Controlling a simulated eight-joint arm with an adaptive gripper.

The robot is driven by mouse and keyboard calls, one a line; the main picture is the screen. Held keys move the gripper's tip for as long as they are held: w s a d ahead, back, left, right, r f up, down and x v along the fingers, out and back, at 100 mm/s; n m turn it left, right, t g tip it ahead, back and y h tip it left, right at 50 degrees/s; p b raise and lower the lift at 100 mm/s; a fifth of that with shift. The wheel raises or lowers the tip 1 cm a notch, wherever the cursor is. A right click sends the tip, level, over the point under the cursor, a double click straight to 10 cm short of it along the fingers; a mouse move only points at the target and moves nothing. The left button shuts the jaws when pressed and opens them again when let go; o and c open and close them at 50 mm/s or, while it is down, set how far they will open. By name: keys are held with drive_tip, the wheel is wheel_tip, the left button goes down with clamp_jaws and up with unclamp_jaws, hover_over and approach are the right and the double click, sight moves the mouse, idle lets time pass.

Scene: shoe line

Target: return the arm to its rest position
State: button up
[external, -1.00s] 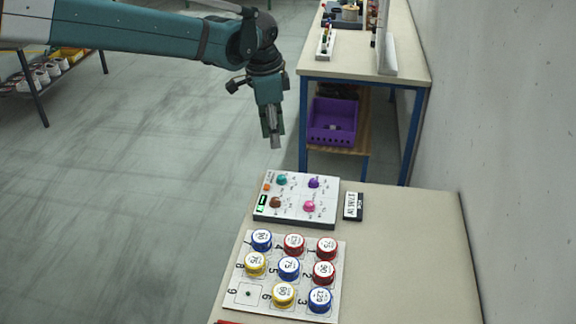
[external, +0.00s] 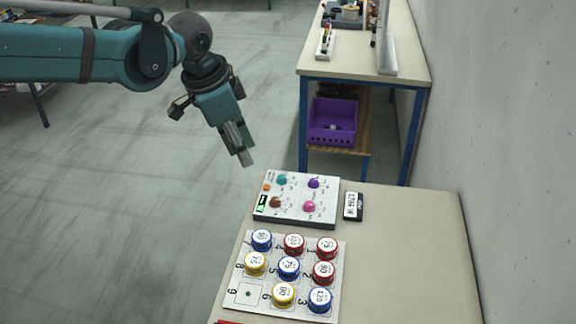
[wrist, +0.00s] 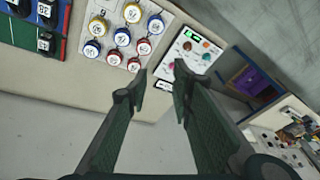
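My teal arm reaches in from the left in the external view. My gripper (external: 245,160) hangs in the air over the floor, left of the control box, and points down and slightly right. In the wrist view my gripper (wrist: 160,92) has its two fingers apart with nothing between them. It is open and empty. It is clear of the near table (external: 410,260) and touches nothing.
The near table holds a white control box (external: 325,211) with coloured knobs, a small black display (external: 353,206) and a numbered board (external: 235,299) with several coloured discs. A second table (external: 412,65) with a purple crate (external: 333,121) stands behind. Open floor lies left.

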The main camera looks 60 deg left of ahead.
drive_tip(key=s+d+f+n+t, duration=0.1)
drive_tip(key=s+d+f, duration=0.1)
drive_tip(key=s, duration=0.6)
drive_tip(key=s+d+f+n+t, duration=0.1)
drive_tip(key=s+d, duration=0.4)
drive_tip(key=s, duration=0.4)
drive_tip(key=s+d+f+n+t, duration=0.1)
drive_tip(key=s+d+f, duration=0.1)
drive_tip(key=s, duration=0.6)
drive_tip(key=shift+s+d+f+t+h, duration=0.2)
drive_tip(key=shift+d+f+t+h, duration=0.15)
drive_tip(key=shift+d, duration=0.35)
idle(1.4)
